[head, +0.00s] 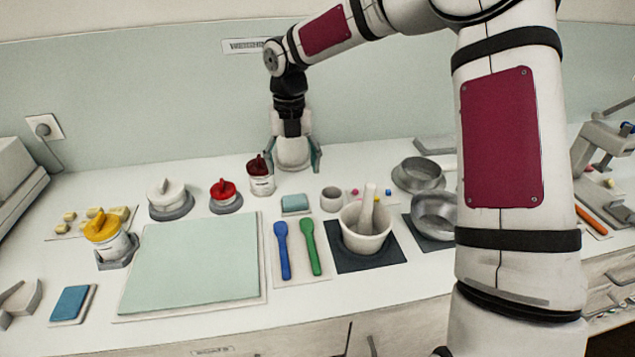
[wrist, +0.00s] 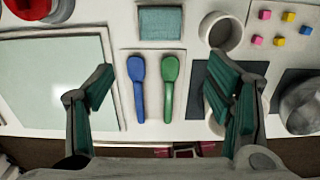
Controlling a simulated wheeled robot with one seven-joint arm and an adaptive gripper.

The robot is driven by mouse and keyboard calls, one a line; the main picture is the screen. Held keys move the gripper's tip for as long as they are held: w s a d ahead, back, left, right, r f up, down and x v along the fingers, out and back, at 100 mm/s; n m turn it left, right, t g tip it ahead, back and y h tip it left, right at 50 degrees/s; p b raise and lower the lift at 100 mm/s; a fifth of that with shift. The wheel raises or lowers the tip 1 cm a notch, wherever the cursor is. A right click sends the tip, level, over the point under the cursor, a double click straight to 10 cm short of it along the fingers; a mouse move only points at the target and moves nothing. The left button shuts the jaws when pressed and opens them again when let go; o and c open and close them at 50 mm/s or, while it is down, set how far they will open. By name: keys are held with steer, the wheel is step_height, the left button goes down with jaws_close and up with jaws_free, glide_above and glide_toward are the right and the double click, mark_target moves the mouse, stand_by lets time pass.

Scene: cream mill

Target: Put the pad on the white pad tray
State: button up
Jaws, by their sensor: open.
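A small teal pad (head: 295,202) lies flat on a small pale tray (head: 296,213) in the middle of the counter; the pad also shows at the top of the wrist view (wrist: 161,22). A blue pad (head: 72,302) lies on another small whitish tray (head: 91,306) at the front left. I cannot tell which tray is the one named. My gripper (head: 295,168) is open and points down behind the teal pad in the head view, apart from it. In the wrist view its fingers (wrist: 160,82) are spread wide with nothing between them.
A blue spoon (head: 282,250) and a green spoon (head: 310,246) lie before the teal pad. A mortar with pestle (head: 364,238) stands right of them, a small cup (head: 331,199) behind it. A large pale green mat (head: 192,262) and several lidded jars are left.

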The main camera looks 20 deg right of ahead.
steer(key=s+r+m+t+h, duration=0.1)
steer(key=s+r+m, duration=0.5)
steer(key=s+m, duration=0.3)
steer(key=s+r+m+t+h, duration=0.1)
steer(key=s+r+m+h, duration=0.1)
steer(key=s+r+m, duration=0.55)
steer(key=s+m+t+y, duration=0.2)
steer(key=s+m+y, duration=0.1)
steer(key=s+m, duration=1.3)
steer(key=shift+s+d+f+m+t, duration=0.2)
steer(key=shift+s+d+m+t, duration=0.2)
steer(key=shift+m, duration=0.25)
